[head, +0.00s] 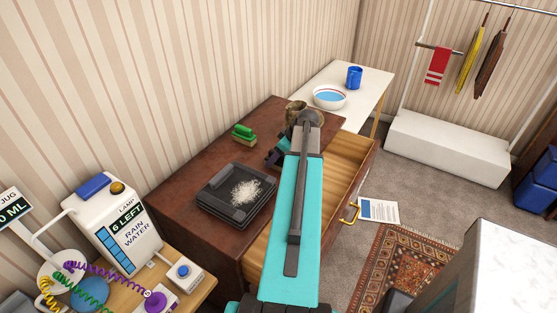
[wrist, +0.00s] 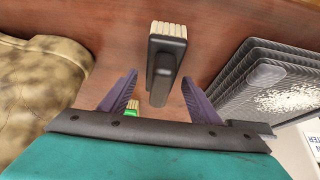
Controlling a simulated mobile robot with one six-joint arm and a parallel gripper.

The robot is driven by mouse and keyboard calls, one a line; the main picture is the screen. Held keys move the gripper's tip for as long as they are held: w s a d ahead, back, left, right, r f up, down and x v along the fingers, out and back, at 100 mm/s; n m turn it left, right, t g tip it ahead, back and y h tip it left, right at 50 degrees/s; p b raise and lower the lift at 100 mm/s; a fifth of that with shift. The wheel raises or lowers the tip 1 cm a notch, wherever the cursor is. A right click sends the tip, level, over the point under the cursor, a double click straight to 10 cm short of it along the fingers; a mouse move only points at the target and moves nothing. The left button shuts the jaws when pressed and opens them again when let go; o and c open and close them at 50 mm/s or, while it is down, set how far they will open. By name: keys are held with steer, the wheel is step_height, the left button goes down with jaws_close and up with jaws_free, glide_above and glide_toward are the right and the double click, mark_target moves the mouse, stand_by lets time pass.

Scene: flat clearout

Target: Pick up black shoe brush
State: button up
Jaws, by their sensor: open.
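The black shoe brush (wrist: 163,68) shows in the wrist view, with a black body and handle and pale cream bristles at its far end. It is on the brown wooden top. My gripper (wrist: 159,77) is open, its two purple fingers on either side of the brush's near part in the picture. I cannot tell whether they touch it or how high they are above the top. In the head view my arm hides the black brush.
A green brush (head: 244,133) stands on the brown dresser (head: 170,190). Beside it lies a black tray (head: 222,210) holding white grains. A mottled brown object (wrist: 40,80) is left in the wrist view. An open drawer (head: 345,160) juts out. A white table (head: 365,100) holds a bowl (head: 329,104).

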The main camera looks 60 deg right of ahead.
steer(key=shift+x, duration=0.9)
steer(key=c, duration=1.2)
steer(key=shift+o, duration=0.2)
steer(key=shift+r, duration=0.2)
steer(key=shift+r+b, duration=0.8)
steer(key=shift+r, duration=0.6)
steer(key=s+r+b, duration=0.2)
steer(key=s+b, duration=0.3)
steer(key=s, duration=1.1)
steer(key=shift+d, duration=0.25)
